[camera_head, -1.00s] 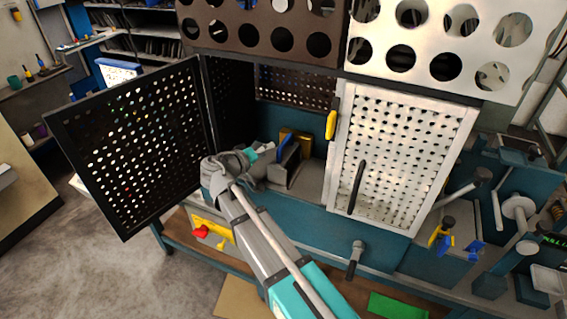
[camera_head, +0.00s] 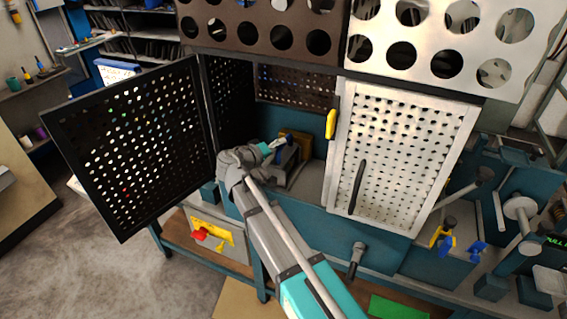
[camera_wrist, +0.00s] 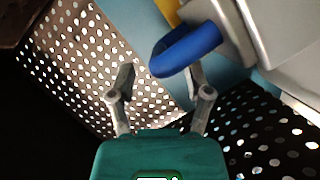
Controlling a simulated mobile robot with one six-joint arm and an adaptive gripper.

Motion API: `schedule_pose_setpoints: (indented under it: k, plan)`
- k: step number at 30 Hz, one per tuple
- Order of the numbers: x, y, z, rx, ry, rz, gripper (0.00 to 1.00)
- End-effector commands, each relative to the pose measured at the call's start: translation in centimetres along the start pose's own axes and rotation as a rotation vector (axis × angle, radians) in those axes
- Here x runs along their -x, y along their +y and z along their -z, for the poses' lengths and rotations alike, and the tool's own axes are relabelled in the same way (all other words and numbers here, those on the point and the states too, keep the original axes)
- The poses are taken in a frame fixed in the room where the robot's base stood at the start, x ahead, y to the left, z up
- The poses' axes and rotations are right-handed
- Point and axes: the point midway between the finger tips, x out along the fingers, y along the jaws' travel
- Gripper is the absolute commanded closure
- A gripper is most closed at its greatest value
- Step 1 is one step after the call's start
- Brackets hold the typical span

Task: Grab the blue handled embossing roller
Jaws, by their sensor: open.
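The embossing roller's blue handle (camera_wrist: 187,50) is a curved blue loop in the wrist view, joined to a grey metal body (camera_wrist: 232,32) at the upper right. In the head view a small blue part (camera_head: 284,141) shows inside the open cabinet, partly hidden by my gripper (camera_head: 268,151). In the wrist view my gripper (camera_wrist: 160,80) is open, with its two grey fingers apart. The handle lies just ahead of the fingertips, shifted toward the right finger, and overlaps that fingertip in the picture. I cannot tell whether they touch.
The black perforated cabinet door (camera_head: 135,145) stands open at the left of my arm. The white perforated door (camera_head: 405,150) with a dark bar handle is at the right. A yellow part (camera_head: 331,124) is on its left edge. A grey block (camera_head: 284,165) stands in the cabinet.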

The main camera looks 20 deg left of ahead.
Motion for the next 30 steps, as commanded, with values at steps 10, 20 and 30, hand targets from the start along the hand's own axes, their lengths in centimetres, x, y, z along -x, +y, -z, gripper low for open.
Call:
schedule_pose_setpoints:
  k: [10,20,30]
  plan:
    - [-3.3,-0.1,0.0,0.001,0.0,0.0,0.35]
    - [-3.3,-0.1,0.1,0.001,0.001,0.001,0.35]
    - [-3.3,-0.1,0.1,0.001,0.001,0.001,0.52]
